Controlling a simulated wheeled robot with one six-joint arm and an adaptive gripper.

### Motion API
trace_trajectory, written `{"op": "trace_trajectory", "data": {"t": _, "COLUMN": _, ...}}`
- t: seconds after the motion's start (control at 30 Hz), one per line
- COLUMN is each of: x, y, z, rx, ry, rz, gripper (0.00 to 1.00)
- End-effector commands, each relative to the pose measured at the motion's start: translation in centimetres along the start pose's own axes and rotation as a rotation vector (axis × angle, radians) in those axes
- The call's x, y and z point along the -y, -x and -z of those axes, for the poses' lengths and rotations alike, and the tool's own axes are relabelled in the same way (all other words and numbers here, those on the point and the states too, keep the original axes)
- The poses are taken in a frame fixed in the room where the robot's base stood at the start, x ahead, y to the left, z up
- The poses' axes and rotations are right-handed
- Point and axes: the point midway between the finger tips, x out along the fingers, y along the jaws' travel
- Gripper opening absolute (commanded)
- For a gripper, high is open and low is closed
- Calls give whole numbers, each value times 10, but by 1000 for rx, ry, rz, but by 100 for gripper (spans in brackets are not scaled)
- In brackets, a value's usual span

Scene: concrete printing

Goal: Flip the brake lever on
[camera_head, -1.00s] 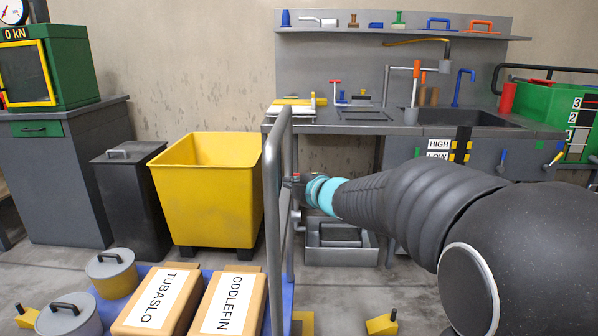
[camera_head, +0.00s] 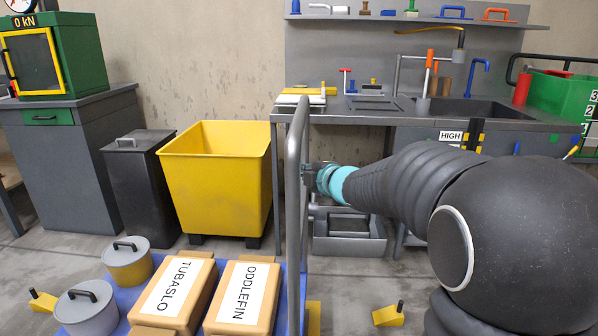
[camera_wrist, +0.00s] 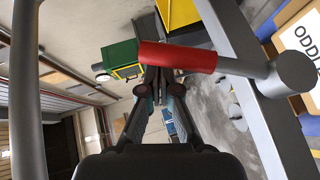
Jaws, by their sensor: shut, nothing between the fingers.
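A lever with a red grip (camera_wrist: 178,57) crosses the upper middle of the wrist view. Its grey rod runs right to a round pivot (camera_wrist: 293,72) on a grey post, apparently part of the cart handle. I take it for the brake lever; I cannot make it out in the head view. My gripper (camera_wrist: 155,76) is shut and empty, with its fingertips close by the red grip. Whether they touch it, I cannot tell. In the head view my gripper (camera_head: 309,176) is small, just right of the cart's grey tube handle (camera_head: 294,165), and partly hidden.
The cart carries cartons labelled TUBASLO (camera_head: 172,290) and ODDLEFIN (camera_head: 242,294). A yellow bin (camera_head: 215,180) and dark bin (camera_head: 140,190) stand behind. A sink bench (camera_head: 415,122) stands beyond my arm. A yellow wedge (camera_head: 388,316) lies on the floor.

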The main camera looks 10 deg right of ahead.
Motion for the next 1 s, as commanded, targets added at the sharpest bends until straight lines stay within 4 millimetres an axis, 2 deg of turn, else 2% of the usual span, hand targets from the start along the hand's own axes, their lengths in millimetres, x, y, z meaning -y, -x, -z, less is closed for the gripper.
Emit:
{"op": "trace_trajectory", "data": {"t": 0.77, "x": 0, "y": 0, "z": 1, "rx": -2, "ry": 1, "rz": -1, "gripper": 0}}
{"op": "trace_trajectory", "data": {"t": 1.0, "x": -8, "y": 10, "z": 13, "rx": -1, "ry": 2, "rz": -3, "gripper": 0}}
